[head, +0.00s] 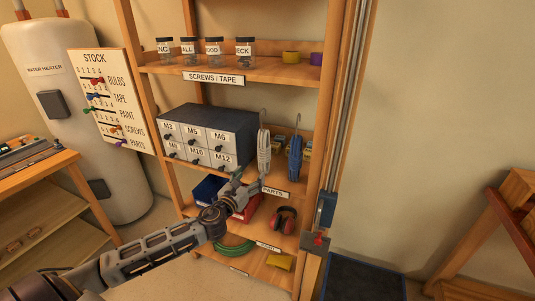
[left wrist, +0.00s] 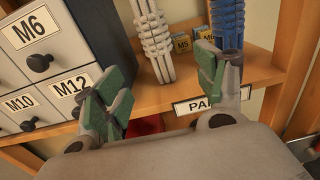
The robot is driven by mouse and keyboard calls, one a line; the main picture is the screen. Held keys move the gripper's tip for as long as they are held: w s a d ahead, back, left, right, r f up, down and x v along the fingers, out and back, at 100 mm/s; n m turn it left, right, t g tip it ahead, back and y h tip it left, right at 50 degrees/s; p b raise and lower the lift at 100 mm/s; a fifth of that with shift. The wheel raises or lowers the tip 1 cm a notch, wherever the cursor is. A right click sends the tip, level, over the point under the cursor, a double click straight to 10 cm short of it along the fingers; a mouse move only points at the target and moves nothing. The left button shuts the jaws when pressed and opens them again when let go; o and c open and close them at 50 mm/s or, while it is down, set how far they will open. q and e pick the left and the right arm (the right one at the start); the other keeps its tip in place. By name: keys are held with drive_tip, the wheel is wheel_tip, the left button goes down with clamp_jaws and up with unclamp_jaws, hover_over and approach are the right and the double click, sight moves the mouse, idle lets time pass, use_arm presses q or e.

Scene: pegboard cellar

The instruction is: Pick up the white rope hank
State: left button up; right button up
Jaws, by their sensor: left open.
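The white rope hank (head: 264,153) hangs from a hook at the front of the middle shelf, just right of the drawer cabinet. It also shows in the left wrist view (left wrist: 153,40), upright, beyond the fingertips. My left gripper (head: 243,182) is open and empty, just below and left of the white hank in the head view. In the left wrist view its green-padded fingers (left wrist: 160,82) stand apart, with the hank's lower end between and beyond them. I cannot see any contact. My right gripper is not in view.
A blue rope hank (head: 295,158) hangs close to the right. The drawer cabinet (head: 208,132) stands close to the left. The shelf edge carries a PARTS label (head: 275,192). Red ear muffs (head: 284,219) and bins lie below. A wooden post bounds the right side.

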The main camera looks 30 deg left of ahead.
sight(261, 161)
use_arm(q)
drive_tip(key=shift+s+r, duration=0.1)
drive_tip(key=shift+s, duration=0.05)
drive_tip(key=shift+w+a, duration=0.15)
drive_tip(key=shift+w, duration=4.15)
drive_tip(key=shift+w, duration=0.1)
drive_tip(key=shift+w+a, duration=0.15)
drive_tip(key=shift+w, duration=1.15)
drive_tip(key=shift+w+a, duration=0.1)
drive_tip(key=shift+w, duration=1.15)
drive_tip(key=shift+c, duration=0.4)
drive_tip(key=c, duration=1.2)
